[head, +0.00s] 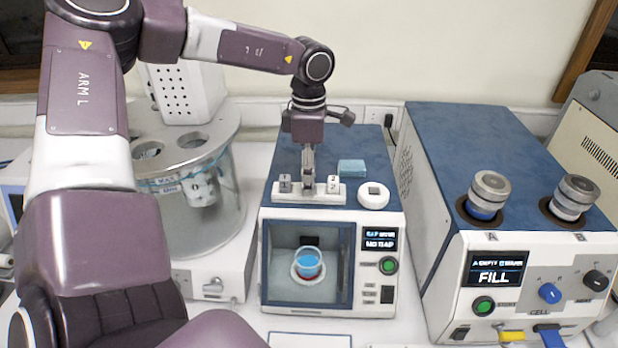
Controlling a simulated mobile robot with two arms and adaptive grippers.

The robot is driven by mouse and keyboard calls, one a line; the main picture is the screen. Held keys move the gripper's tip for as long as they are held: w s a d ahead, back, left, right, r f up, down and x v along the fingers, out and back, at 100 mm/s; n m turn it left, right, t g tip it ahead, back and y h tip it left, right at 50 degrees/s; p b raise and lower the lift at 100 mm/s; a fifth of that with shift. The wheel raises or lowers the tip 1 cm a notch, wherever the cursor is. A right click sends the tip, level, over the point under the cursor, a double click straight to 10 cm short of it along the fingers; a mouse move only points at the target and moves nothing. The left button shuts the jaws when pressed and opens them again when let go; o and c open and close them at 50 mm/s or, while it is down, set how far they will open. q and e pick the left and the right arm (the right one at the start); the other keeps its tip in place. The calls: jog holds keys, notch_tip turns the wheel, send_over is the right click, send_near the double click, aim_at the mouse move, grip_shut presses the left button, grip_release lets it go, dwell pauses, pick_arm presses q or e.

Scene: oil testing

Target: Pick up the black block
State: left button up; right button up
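My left gripper (308,178) points straight down over the middle of a small white rack (322,197) on top of the blue-topped tester. Its fingers look narrow from this side, so I cannot tell whether they are open or shut, or whether anything is between them. A dark grey block (284,184) sits at the left end of the rack, and a pale block marked 2 (333,185) sits at the right end. No clearly black block shows on the rack; the fingers hide its middle. My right gripper is not in view.
A light blue pad (351,168) and a round white piece (373,195) lie right of the rack. A cup of blue liquid (308,264) stands in the tester's chamber. A glass bath (205,215) is left; a FILL machine (510,150) is right.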

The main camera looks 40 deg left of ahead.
pick_arm(q)
jog(key=shift+c, duration=0.6)
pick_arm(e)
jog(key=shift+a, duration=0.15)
pick_arm(q)
grip_shut()
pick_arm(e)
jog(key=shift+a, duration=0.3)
pick_arm(q)
jog(key=shift+r, duration=0.15)
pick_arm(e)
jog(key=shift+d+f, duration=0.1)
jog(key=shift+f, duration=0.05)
pick_arm(q)
jog(key=shift+w+r, duration=0.1)
jog(key=shift+r, duration=0.15)
notch_tip(320, 180, up, 9)
jog(key=b, duration=0.3)
jog(key=shift+f, duration=0.1)
notch_tip(320, 180, up, 10)
jog(key=b, duration=0.1)
jog(key=shift+r+b, duration=0.2)
jog(key=shift+b, duration=0.1)
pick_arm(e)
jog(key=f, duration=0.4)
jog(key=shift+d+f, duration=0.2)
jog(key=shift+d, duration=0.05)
